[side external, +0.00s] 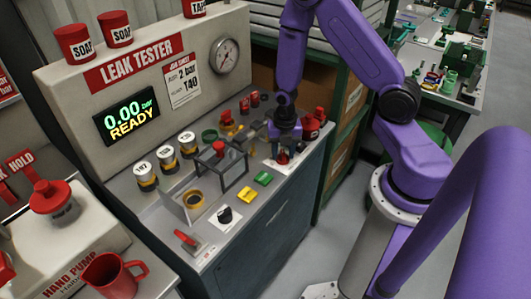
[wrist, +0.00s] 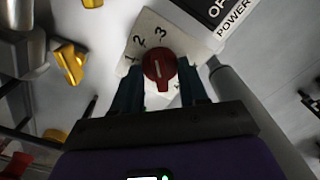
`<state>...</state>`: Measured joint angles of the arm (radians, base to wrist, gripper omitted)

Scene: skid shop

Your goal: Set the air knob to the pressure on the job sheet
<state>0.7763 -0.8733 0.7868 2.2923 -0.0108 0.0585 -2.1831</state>
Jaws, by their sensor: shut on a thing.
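The red air knob (wrist: 158,68) has a white line and sits on a white dial plate (wrist: 143,32) marked 1, 2 and 3. In the wrist view the line slants slightly left of straight up, roughly towards the 2 and 3; I cannot tell which end is the pointer. My gripper (wrist: 160,86) is shut on the knob, a dark finger on each side. In the side view my gripper (side external: 284,150) is low over the bench's right end. The job sheet (side external: 184,82) reads 2 bar and T40. The display (side external: 127,116) reads 0.00 bar, READY.
A round gauge (side external: 224,55) is on the leak tester panel.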

